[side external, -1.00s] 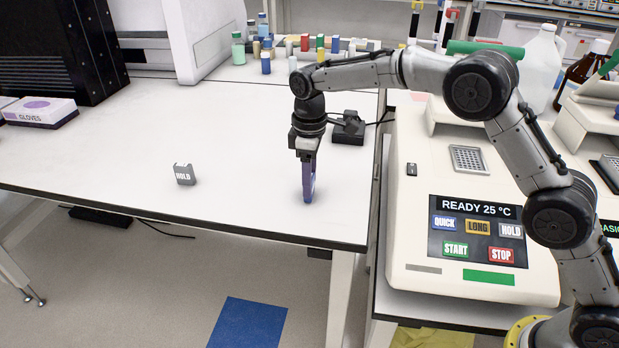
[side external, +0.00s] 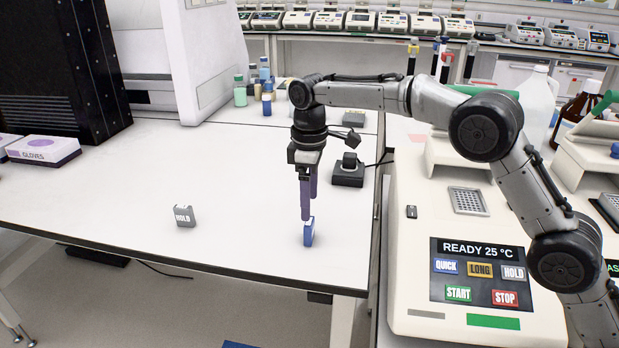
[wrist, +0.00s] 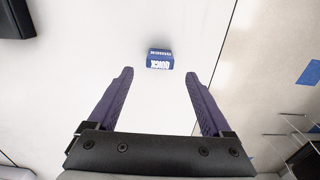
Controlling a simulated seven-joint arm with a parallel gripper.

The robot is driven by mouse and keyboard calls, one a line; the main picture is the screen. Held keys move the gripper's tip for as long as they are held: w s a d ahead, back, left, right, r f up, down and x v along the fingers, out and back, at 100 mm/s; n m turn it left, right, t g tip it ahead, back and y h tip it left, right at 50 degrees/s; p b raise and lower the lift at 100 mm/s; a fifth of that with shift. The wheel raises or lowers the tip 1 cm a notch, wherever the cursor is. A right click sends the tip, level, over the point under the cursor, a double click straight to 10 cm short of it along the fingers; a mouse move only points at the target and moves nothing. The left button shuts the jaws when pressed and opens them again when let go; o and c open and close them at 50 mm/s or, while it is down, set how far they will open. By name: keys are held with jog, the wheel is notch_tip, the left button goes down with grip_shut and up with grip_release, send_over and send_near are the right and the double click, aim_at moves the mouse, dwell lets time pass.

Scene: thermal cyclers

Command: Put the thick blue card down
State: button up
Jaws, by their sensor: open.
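The thick blue card (side external: 309,232) stands on the white bench near its front right corner. In the wrist view the blue card (wrist: 160,59), with white QUICK lettering, lies just beyond the fingertips, between their lines. My gripper (side external: 308,205) points down above the card with its purple fingers spread. In the wrist view my gripper (wrist: 158,75) is open with nothing between the fingers. In the side view the fingertips overlap the card's top edge, and the wrist view shows them apart from it.
A grey HOLD block (side external: 184,216) stands on the bench to the left. A small black device (side external: 348,172) with a cable sits behind my gripper. The cycler (side external: 470,255) with its screen stands to the right. A glove box (side external: 42,150) is at far left. The bench middle is clear.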

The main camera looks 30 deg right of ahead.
jog(key=shift+r, duration=2.8)
jog(key=s+d+r+m+t, duration=0.15)
jog(key=s+d+r, duration=0.3)
jog(key=s, duration=0.45)
jog(key=s+d+r+m+t, duration=0.1)
jog(key=s+d+r+m, duration=0.3)
jog(key=s, duration=0.5)
jog(key=s+d+f+m+t, duration=0.1)
jog(key=s+f, duration=0.3)
jog(key=s, duration=0.5)
jog(key=s+d+f+m+t, duration=0.2)
jog(key=s+d+f, duration=0.2)
jog(key=s, duration=0.6)
jog(key=shift+s+d+f, duration=0.2)
jog(key=shift+d+f, duration=0.15)
jog(key=shift+f, duration=0.15)
jog(key=shift+m, duration=0.25)
